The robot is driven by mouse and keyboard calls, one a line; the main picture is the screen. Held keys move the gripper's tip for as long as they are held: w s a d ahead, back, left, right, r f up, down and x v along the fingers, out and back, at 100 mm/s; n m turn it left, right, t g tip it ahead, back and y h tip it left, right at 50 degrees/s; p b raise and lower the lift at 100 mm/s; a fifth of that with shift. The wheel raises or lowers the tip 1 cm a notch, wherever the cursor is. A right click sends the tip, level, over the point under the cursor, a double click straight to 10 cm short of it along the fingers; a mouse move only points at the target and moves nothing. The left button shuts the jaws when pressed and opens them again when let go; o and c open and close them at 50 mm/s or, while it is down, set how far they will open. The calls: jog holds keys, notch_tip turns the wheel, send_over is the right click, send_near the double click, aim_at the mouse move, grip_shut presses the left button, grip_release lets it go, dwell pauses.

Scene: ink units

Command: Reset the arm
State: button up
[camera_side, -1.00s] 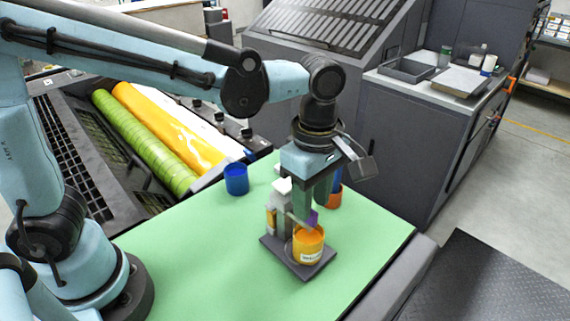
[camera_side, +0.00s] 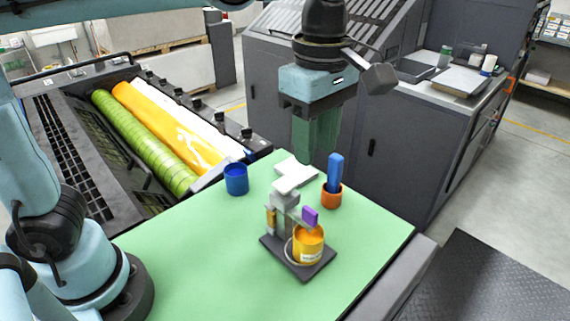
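My gripper (camera_side: 318,150) hangs above the back of the green table (camera_side: 190,260), fingers pointing down, clear of everything below it. Its green fingers look close together from this side, and any gap between them cannot be made out. Nothing shows in it. Below stands a small mixing stand (camera_side: 285,195) on a dark base plate (camera_side: 318,273). A yellow-orange ink cup (camera_side: 309,247) sits on that plate, with a purple piece (camera_side: 310,215) just above it.
A blue cup (camera_side: 236,180) stands at the back left of the table. An orange cup (camera_side: 331,198) at the back right holds an upright blue-handled tool (camera_side: 335,170). Printing rollers (camera_side: 150,140) lie to the left; a grey machine cabinet (camera_side: 385,160) stands behind. The table's front left is clear.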

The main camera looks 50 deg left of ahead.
jog(key=s+a+f+m+t, duration=0.1)
jog(key=a+f+m+t, duration=0.2)
jog(key=a+f+m, duration=0.2)
jog(key=s+a+f+m+t, duration=0.2)
jog(key=a+f+m+t, duration=0.2)
jog(key=a+m, duration=0.7)
jog(key=shift+s+a+f+m, duration=0.25)
jog(key=shift+a+f+m, duration=0.15)
jog(key=shift+m, duration=0.6)
